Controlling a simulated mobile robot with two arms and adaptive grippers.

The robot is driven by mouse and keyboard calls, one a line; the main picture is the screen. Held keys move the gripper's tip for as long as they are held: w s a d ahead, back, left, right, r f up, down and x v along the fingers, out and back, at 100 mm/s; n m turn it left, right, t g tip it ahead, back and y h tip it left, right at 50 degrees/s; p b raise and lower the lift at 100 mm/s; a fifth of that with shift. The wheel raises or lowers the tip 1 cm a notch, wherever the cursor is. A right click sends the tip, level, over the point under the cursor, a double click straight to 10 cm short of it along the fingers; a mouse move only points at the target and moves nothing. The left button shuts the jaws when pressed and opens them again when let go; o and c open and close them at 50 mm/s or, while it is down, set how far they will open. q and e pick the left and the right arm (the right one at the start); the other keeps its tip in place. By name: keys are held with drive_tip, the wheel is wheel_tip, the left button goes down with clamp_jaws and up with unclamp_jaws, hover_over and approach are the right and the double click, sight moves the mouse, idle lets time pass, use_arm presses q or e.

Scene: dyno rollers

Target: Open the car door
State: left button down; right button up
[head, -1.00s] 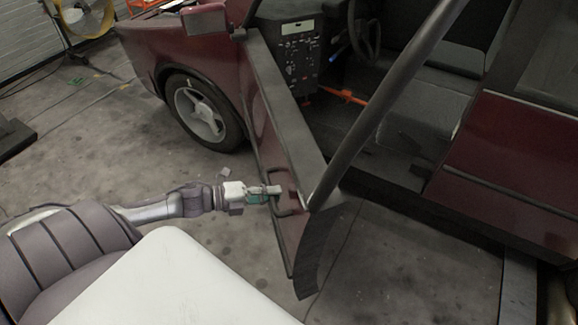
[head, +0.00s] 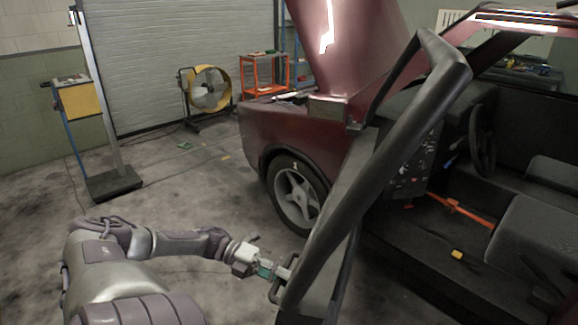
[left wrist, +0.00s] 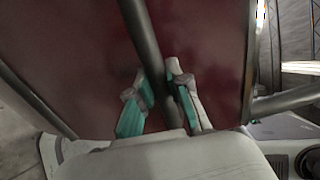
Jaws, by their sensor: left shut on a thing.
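The dark red car's door (head: 335,250) stands open, swung out from the body, with its black window frame (head: 420,120) rising close in front of me. The dark door handle (head: 277,291) is on its outer side. My left gripper (head: 280,273) is at this handle. In the left wrist view, the two teal-padded fingers of the left gripper (left wrist: 158,84) stand on either side of the dark handle bar (left wrist: 143,35), shut on it, with the red door panel (left wrist: 85,60) behind. My right gripper is not in view.
The open doorway shows the seat (head: 530,235), steering wheel (head: 482,140) and an orange bar (head: 455,208). The front wheel (head: 297,195) is beyond the door. A yellow fan (head: 208,90), an orange cart (head: 263,75) and a post stand (head: 112,183) are further back.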

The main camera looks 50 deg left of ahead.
use_arm(q)
drive_tip(key=shift+s+a, duration=0.1)
drive_tip(key=c, duration=1.1)
unclamp_jaws()
